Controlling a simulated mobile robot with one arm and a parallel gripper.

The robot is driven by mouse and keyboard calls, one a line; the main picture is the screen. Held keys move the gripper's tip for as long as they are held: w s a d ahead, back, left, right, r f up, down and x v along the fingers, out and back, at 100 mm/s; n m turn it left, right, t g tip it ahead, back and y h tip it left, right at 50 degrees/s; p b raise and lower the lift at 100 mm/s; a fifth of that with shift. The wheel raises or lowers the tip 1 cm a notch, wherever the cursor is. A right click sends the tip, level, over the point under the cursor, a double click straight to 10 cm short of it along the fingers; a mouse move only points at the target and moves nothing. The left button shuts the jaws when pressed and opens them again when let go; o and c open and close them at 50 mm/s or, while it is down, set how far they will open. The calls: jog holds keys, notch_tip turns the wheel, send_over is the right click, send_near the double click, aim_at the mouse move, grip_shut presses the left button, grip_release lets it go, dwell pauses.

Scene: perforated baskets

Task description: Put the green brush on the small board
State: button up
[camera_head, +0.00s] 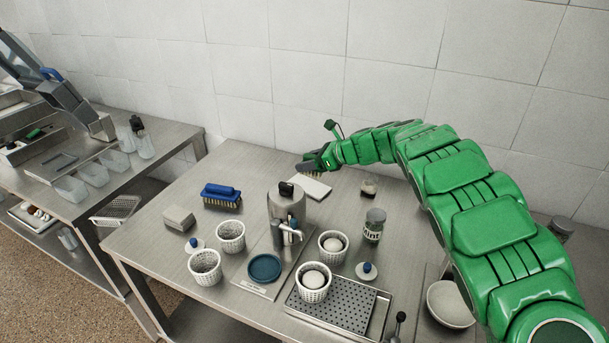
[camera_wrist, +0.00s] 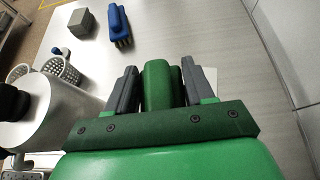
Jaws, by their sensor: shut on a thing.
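The green brush (camera_wrist: 158,84) is between the two grey fingers of my gripper (camera_wrist: 160,88) in the wrist view, with the fingers closed against its sides. The small board (camera_head: 314,189) is a pale flat slab just below the bristles in the picture. The brush is over its far edge, and I cannot tell whether the bristles touch it. My gripper hides part of the brush.
A blue brush (camera_head: 221,194) and a grey block (camera_head: 179,218) stand left on the table (camera_head: 158,256). A grey machine (camera_head: 287,205) stands in front of the board. Bare table lies left of the board.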

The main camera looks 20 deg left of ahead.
jog(key=shift+w+a+f, duration=0.4)
jog(key=shift+w+a, duration=0.15)
jog(key=shift+w, duration=0.25)
jog(key=shift+w+a+f, duration=0.45)
jog(key=shift+w+f, duration=0.25)
jog(key=shift+f, duration=0.3)
jog(key=shift+w+a+f, duration=0.45)
jog(key=shift+w+f, duration=0.2)
jog(key=shift+f, duration=0.4)
jog(key=shift+w+a+f, duration=0.45)
jog(key=shift+w+f, duration=0.25)
jog(key=shift+f, duration=1.7)
jog(key=shift+f, duration=0.15)
jog(key=o, duration=1)
jog(key=shift+o, duration=0.2)
jog(key=shift+d+r, duration=0.1)
jog(key=shift+r, duration=0.1)
jog(key=v, duration=1.1)
jog(key=shift+d, duration=0.4)
